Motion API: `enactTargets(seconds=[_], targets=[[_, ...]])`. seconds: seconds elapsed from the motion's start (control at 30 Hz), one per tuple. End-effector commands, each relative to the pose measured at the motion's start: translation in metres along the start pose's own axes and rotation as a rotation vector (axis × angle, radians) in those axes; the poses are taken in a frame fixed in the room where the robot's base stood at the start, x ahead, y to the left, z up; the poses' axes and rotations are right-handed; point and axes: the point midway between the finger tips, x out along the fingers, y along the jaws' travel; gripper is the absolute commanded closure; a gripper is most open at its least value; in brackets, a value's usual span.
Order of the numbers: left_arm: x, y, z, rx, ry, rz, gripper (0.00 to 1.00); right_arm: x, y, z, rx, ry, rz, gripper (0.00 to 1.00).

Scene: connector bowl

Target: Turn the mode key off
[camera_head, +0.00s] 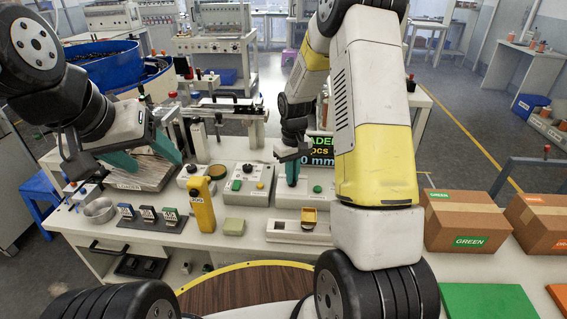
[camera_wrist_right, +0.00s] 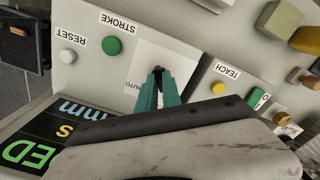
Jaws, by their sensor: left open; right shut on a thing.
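My right gripper (camera_head: 291,178) comes down onto a light grey control box (camera_head: 318,203) in the middle of the bench. In the right wrist view its teal fingers (camera_wrist_right: 159,88) are shut on the small dark mode key (camera_wrist_right: 157,69). The key stands on a white plate (camera_wrist_right: 178,61) with an AUTO label beside the fingers. The fingers hide most of the key, and its exact angle cannot be told. My left gripper (camera_head: 147,160) is open and empty above a grey plate (camera_head: 140,178) at the left of the bench.
Cartons (camera_head: 465,210) are at the right.

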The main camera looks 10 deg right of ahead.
Motion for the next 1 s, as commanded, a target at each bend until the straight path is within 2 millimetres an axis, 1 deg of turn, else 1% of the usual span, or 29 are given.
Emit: enactTargets(seconds=[0.2, 0.4, 0.9, 0.93, 1.0], targets=[[0.0, 0.0, 0.0, 0.0, 0.0, 0.0, 0.35, -0.0003, 0.0002, -0.0006, -0.114, 0.002, 0.0, 1.0], [0.0, 0.0, 0.0, 0.0, 0.0, 0.0, 0.35, -0.0003, 0.0002, -0.0007, -0.171, 0.002, 0.001, 1.0], [0.0, 0.0, 0.0, 0.0, 0.0, 0.0, 0.35, -0.0004, 0.0, -0.0009, -0.192, 0.002, 0.001, 1.0], [0.0, 0.0, 0.0, 0.0, 0.0, 0.0, 0.35, -0.0004, 0.0001, -0.0008, -0.192, 0.002, 0.001, 0.87], [0.0, 0.0, 0.0, 0.0, 0.0, 0.0, 0.35, -0.0004, 0.0001, -0.0008, -0.191, 0.002, 0.001, 0.73]])
